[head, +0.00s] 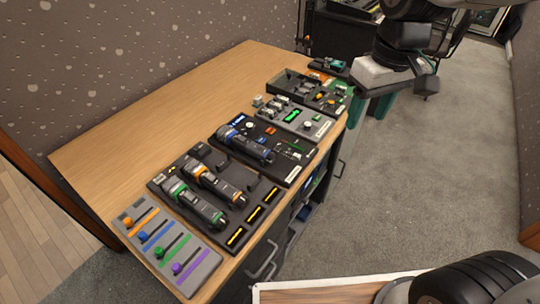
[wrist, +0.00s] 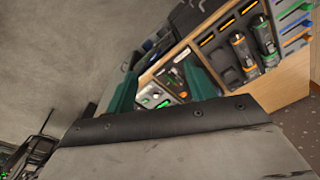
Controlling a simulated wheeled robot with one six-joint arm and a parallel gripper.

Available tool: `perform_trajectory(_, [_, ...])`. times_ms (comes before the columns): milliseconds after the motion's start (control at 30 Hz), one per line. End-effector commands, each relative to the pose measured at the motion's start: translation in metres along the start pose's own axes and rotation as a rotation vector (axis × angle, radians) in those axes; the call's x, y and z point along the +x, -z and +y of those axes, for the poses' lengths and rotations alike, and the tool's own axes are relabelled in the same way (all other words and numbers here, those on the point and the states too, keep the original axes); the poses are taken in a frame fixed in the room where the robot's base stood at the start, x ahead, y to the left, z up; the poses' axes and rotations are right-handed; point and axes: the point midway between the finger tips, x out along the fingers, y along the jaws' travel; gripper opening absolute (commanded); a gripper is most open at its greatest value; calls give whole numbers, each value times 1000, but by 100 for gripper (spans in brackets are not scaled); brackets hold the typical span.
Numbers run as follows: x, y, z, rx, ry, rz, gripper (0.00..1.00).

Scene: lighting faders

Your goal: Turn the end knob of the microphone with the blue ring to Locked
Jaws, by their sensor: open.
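The microphone with the blue ring (head: 246,147) lies on a black panel (head: 287,178) in the middle of the table in the head view. Its end toward the table's front edge is dark; the knob's setting is too small to read. My gripper (head: 368,110) is beyond the table's right edge, to the right of the microphone and well apart from it. In the wrist view, the teal fingers of my gripper (wrist: 160,86) are spread with nothing held between them. I cannot make out the blue-ring microphone in the wrist view; a finger may hide it.
A black tray holds microphones with an orange ring (head: 216,183) and a green ring (head: 194,203); they also show in the wrist view. A grey fader board (head: 170,244) lies nearer. Switch boards and an open box (head: 293,85) lie farther back. The table's left side (head: 130,140) is bare.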

Motion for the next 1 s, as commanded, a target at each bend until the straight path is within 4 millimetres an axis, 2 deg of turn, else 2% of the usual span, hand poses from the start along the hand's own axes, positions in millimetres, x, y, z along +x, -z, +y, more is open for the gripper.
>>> perform_trajectory(33, [15,23,-6,-54,11,-19,54])
perform_trajectory(200, [66,91,-30,-229,37,-46,54])
perform_trajectory(300, [103,124,-48,-324,50,-60,54])
perform_trajectory(433, [147,155,-70,-425,63,-76,54])
perform_trajectory(533, [173,169,-82,-479,70,-82,54])
perform_trajectory(667, [192,177,-92,-517,75,-87,54])
perform_trajectory(867, [215,177,-95,-528,76,-90,54])
perform_trajectory(1000, [239,174,-96,-527,76,-91,54])
